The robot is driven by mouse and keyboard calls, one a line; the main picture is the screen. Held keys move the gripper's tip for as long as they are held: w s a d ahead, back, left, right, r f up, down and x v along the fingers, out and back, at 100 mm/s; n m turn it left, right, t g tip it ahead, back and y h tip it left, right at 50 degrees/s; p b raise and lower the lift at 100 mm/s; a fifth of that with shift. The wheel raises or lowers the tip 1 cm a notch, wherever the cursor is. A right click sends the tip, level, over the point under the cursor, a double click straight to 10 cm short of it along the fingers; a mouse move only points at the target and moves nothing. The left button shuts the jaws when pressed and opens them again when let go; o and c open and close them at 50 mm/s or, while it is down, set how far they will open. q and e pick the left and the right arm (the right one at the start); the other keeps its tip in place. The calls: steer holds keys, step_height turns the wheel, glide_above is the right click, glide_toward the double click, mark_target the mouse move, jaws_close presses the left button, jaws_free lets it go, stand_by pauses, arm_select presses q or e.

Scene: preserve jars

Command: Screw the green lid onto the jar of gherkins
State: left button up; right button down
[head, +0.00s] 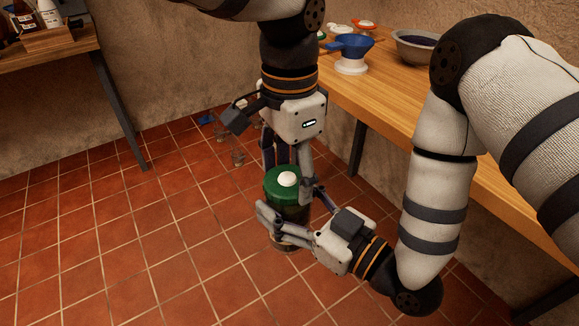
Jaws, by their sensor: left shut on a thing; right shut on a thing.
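The jar of gherkins (291,214) is dark and upright, held above the tiled floor in front of me. The green lid (275,184), with a white spot on top, sits at the jar's mouth; I cannot tell whether it is threaded on. My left gripper (289,178) reaches down from above and is shut on the lid, with fingers at its far and right sides. My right gripper (288,212) comes from the lower right and is shut around the jar's body, hiding part of it.
A wooden table (384,100) at the right carries a blue funnel (350,43) on a white-based jar, a grey bowl (414,50) and several small lids. Another table (50,55) at the left holds bottles and a wooden crate (48,39).

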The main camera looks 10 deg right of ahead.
arm_select(q)
steer(key=m, duration=0.3)
steer(key=shift+m, duration=0.4)
steer(key=m, duration=0.3)
steer(key=shift+s+m, duration=0.15)
steer(key=shift+m, duration=0.25)
steer(key=m, duration=0.8)
steer(key=shift+s+a, duration=0.1)
steer(key=m, duration=0.8)
steer(key=shift+a, duration=0.15)
steer(key=m, duration=0.3)
steer(key=shift+m, duration=0.3)
steer(key=m, duration=0.6)
steer(key=shift+a, duration=0.15)
steer(key=o, duration=1)
